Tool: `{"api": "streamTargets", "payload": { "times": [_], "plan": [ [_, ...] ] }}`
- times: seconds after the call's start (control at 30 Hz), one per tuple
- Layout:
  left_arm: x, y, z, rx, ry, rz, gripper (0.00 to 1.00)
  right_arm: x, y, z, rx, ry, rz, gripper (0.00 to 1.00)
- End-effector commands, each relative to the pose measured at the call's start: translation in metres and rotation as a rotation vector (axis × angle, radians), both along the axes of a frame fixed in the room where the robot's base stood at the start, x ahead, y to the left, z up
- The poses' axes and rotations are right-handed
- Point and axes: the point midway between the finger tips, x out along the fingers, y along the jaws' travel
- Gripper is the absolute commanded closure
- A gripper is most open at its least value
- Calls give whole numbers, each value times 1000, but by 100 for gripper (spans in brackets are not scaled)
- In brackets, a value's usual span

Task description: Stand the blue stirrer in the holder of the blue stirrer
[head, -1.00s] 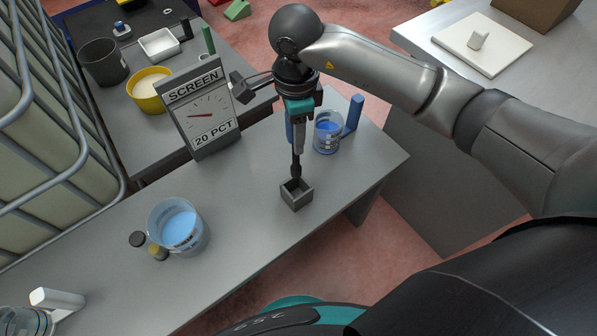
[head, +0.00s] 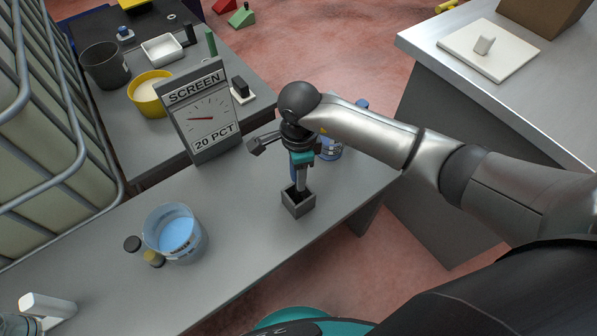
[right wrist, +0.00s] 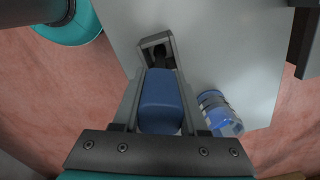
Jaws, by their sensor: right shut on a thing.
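The blue stirrer shows its thick blue grip (right wrist: 160,100) in the right wrist view, between the two fingers of my right gripper (head: 301,183), which is shut on it. In the head view only a strip of the blue (head: 293,172) shows beside the fingers. The holder (head: 298,207) is a small grey square open-topped box on the near bench. My right gripper is right above it, pointing down. The stirrer's dark lower end is at or inside the box's mouth (right wrist: 157,42); how deep it reaches is hidden. My left gripper is not in view.
A larger beaker (head: 176,234) of blue liquid stands left, beside two small jars. A dial sign (head: 203,115) reading "SCREEN 20 PCT" stands behind. The bench between holder and larger beaker is clear.

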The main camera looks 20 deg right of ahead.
Motion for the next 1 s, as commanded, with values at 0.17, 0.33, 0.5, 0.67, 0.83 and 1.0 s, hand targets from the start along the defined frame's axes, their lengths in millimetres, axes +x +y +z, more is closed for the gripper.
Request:
{"api": "streamTargets", "payload": {
  "times": [0.17, 0.33, 0.5, 0.67, 0.83, 1.0],
  "plan": [
    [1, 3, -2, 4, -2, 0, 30, 0, 0, -2, 0, -1, 0, 100],
    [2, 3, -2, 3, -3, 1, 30, 0, 0, -2, 0, 0, 0, 43],
    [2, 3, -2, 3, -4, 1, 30, 0, 0, -2, 0, 0, 0, 28],
    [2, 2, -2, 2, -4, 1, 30, 0, 0, -2, 0, 0, 0, 28],
    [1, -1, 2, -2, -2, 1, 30, 0, 0, 4, 0, 0, 0, 28],
    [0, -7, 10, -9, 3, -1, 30, 1, -1, 35, -1, -5, 2, 28]
  ]
}}
